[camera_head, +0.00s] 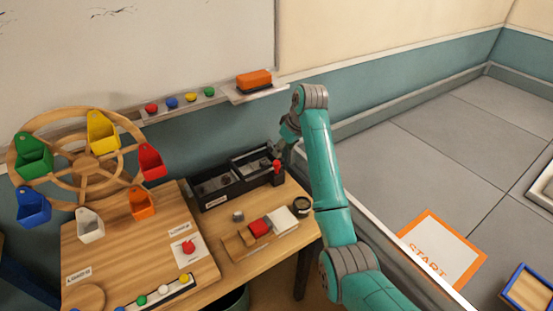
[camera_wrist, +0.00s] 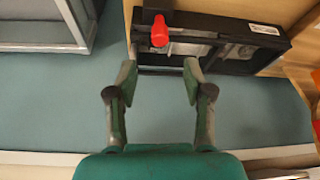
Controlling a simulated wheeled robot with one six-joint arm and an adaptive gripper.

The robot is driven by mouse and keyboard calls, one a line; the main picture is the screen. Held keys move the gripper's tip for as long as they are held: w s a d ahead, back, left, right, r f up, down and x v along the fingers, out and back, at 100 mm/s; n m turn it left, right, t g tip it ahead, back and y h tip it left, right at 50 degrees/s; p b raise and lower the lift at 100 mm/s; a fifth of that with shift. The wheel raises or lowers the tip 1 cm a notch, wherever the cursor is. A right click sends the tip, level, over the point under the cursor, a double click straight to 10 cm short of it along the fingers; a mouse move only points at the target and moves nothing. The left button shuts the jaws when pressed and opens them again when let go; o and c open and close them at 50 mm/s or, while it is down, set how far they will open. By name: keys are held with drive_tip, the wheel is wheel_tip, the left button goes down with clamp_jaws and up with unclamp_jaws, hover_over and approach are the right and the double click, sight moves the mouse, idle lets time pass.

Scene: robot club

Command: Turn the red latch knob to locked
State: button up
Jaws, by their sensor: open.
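A red knob (camera_head: 188,247) sits on a white plate on the wooden board below the colourful wheel. Another red-topped knob or handle (camera_head: 277,165) stands at the right front corner of a black tray; it also shows in the wrist view (camera_wrist: 160,32). I cannot tell for sure which is the latch knob, nor read a locked mark. My gripper (camera_wrist: 160,76) is open and empty, its fingers apart, with the red-topped handle beyond and between them in the picture. In the head view my gripper is partly hidden by my arm, near the tray's back right corner.
The black tray (camera_head: 211,203) holds dark and grey parts. A wooden wheel (camera_head: 86,168) with coloured buckets stands at left. Red and white blocks, a small grey cylinder (camera_head: 238,216) and a dark round cup (camera_head: 301,206) are on the table front.

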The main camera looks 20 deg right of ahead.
sight(277, 162)
drive_tip(key=x, duration=0.8)
drive_tip(key=shift+w+a+f, duration=0.1)
drive_tip(key=shift+w+f, duration=0.05)
drive_tip(key=shift+f, duration=0.2)
clamp_jaws()
